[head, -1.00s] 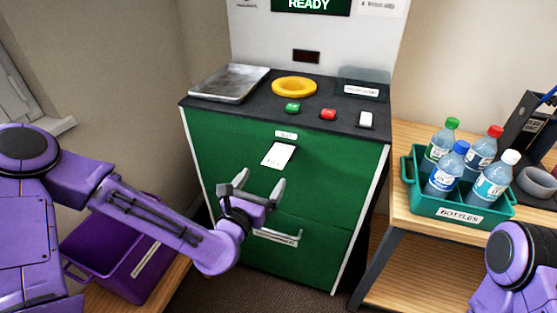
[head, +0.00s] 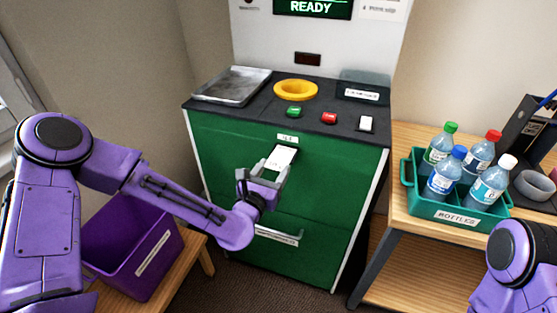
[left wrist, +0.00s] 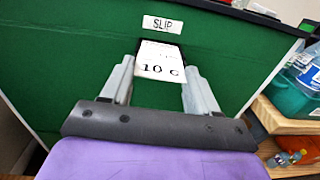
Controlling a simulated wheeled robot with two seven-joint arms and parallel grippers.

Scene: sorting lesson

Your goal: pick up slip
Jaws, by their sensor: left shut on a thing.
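The white paper slip (head: 281,157) hangs from the slot on the green front of the machine. In the left wrist view the slip (left wrist: 160,58) reads "10 ¢", under a "SLIP" label (left wrist: 162,24). My left gripper (head: 262,171) is at the lower part of the slip, with a finger on either side, and is shut on it. The slip's upper end is still at the dark slot. My right gripper is out of view; only part of my right arm shows at the lower right.
The machine top holds a metal tray (head: 232,84), a yellow ring (head: 295,90), a green button (head: 294,112) and a red button (head: 329,118). A handle (head: 279,235) sits below my gripper. A purple bin (head: 150,262) stands left, a green bottle crate (head: 420,205) right.

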